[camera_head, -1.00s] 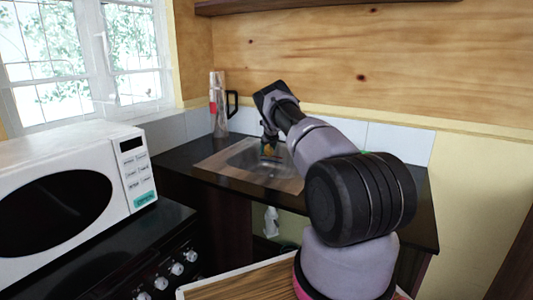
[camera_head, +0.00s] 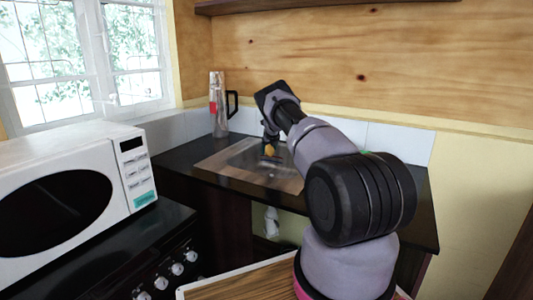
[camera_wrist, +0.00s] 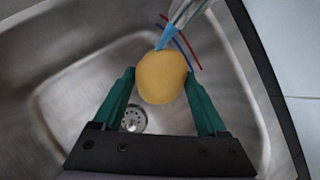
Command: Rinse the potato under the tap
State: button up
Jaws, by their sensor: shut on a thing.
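The potato (camera_wrist: 162,77), yellow and rounded, is between the two green fingers of my gripper (camera_wrist: 164,88) in the wrist view. My gripper is shut on it and holds it above the metal sink (camera_wrist: 70,105). The tap (camera_wrist: 190,10) is at the top of the wrist view, with its end close to the potato's upper edge. A blue strip shows at the tap's end; I cannot tell whether it is running water. In the head view the potato (camera_head: 270,150) is small under my wrist, over the sink, and the tap cannot be made out.
The drain (camera_wrist: 133,118) shows below the potato. A white microwave (camera_head: 72,190) stands at the left. Dark worktop (camera_head: 345,185) lies beside the sink, partly behind my arm.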

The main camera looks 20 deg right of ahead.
jog(key=s+a, duration=0.2)
jog(key=s, duration=0.5)
jog(key=shift+s+a, duration=0.2)
jog(key=shift+s, duration=0.15)
dwell(0.9)
jog(key=shift+r, duration=0.1)
dwell(0.4)
jog(key=s+a+r, duration=0.1)
jog(key=s+r, duration=0.3)
jog(key=shift+s+a, duration=0.25)
jog(key=shift+s, duration=0.1)
jog(key=shift+s+f, duration=0.1)
dwell(0.6)
